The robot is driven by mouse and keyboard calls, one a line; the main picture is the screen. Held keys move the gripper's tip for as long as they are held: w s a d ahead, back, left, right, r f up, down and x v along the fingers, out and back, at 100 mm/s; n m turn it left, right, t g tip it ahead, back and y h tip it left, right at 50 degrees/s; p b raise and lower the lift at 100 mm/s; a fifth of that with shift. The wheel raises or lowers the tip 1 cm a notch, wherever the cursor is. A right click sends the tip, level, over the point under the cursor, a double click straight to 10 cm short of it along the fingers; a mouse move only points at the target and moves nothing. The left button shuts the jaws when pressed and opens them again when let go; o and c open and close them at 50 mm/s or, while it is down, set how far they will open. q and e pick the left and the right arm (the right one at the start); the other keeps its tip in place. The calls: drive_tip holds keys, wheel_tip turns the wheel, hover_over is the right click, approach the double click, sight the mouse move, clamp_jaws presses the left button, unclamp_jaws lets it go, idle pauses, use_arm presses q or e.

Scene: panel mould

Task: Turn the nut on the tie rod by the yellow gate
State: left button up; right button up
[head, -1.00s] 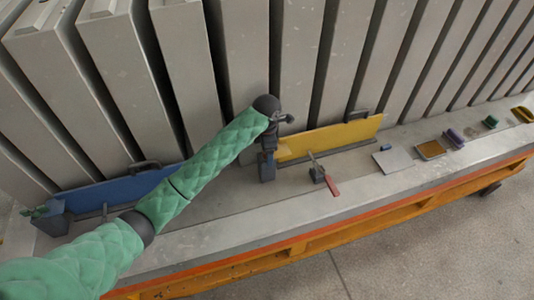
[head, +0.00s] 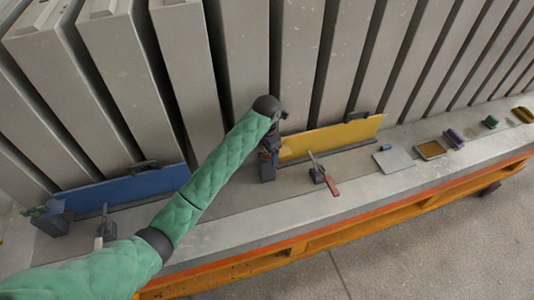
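The yellow gate (head: 340,136) stands on edge along the foot of the grey panels. A dark post block (head: 267,170) stands at its left end. The nut and tie rod there cannot be made out; my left wrist and gripper cover that spot. My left gripper (head: 271,138) is dark and points down at the top of this block, close to or touching it. Its fingers are too small and hidden to show whether they are open or on anything. My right gripper is not in view.
A blue gate (head: 130,188) with a dark end block (head: 53,218) stands at the left. A red-handled clamp (head: 327,180) sits before the yellow gate. A grey plate (head: 393,160), a yellow-brown tray (head: 431,150) and a purple item (head: 454,138) lie to the right.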

use_arm(q)
drive_tip(key=shift+o, duration=1.3)
drive_tip(key=shift+r, duration=0.1)
drive_tip(key=shift+d+r+b, duration=0.1)
drive_tip(key=shift+r+b, duration=0.35)
drive_tip(key=shift+r, duration=0.05)
wheel_tip(320, 180, up, 4)
drive_tip(key=shift+w+f+p, duration=0.1)
drive_tip(key=shift+p, duration=0.25)
drive_tip(key=shift+r, duration=1.4)
